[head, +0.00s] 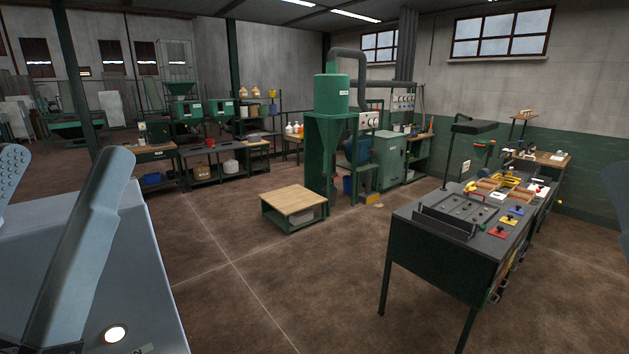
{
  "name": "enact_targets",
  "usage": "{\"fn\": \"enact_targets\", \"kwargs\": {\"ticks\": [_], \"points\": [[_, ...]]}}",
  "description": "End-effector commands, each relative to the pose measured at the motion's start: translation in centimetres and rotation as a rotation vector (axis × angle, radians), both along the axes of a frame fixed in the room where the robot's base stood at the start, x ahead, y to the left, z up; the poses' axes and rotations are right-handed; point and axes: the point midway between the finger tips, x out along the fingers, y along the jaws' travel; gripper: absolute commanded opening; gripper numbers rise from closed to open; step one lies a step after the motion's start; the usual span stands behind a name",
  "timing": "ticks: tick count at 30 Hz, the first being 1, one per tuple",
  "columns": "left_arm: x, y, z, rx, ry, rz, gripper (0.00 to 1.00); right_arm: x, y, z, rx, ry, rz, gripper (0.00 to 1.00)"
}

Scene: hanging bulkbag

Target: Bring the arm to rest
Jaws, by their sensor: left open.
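My left gripper (65,160) is at the left edge of the head view, very close to the camera. Its two grey fingers stand apart, one with a dotted face cut off by the picture edge, and nothing shows between them. A large grey body with a round light fills the lower left corner below the fingers. No hanging bulkbag shows in this view.
A green-framed workbench (436,259) with parts and tools stands at the right. A low wooden-topped table (291,198) stands mid-floor before a green hopper machine (331,130). A shelf bench (222,153) lies behind. The brown floor between them is clear.

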Motion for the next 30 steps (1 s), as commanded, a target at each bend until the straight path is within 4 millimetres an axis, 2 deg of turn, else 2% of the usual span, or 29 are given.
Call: {"fn": "enact_targets", "kwargs": {"ticks": [1,5,12,15,19,30], "points": [[-0.1,0.1,4.5,0.003,-0.004,0.011,1.0,-0.1,0.0,4.5,0.0,-0.004,0.0,0.62],[0.0,0.2,9.3,0.003,-0.002,0.014,1.0,-0.2,0.0,9.5,0.0,-0.007,0.0,0.62],[0.1,0.2,20.1,0.004,0.0,0.016,1.0,-0.1,0.0,20.3,0.0,-0.006,0.0,0.62],[0.1,0.2,23.2,0.005,0.0,0.017,1.0,-0.1,0.0,23.4,0.0,-0.007,0.0,0.62],[0.1,0.2,24.8,0.004,0.001,0.018,1.0,-0.1,0.0,25.1,0.0,-0.006,0.0,0.62],[0.1,0.2,24.5,0.004,0.001,0.018,1.0,-0.1,0.0,24.7,0.0,-0.005,0.0,0.62]]}}
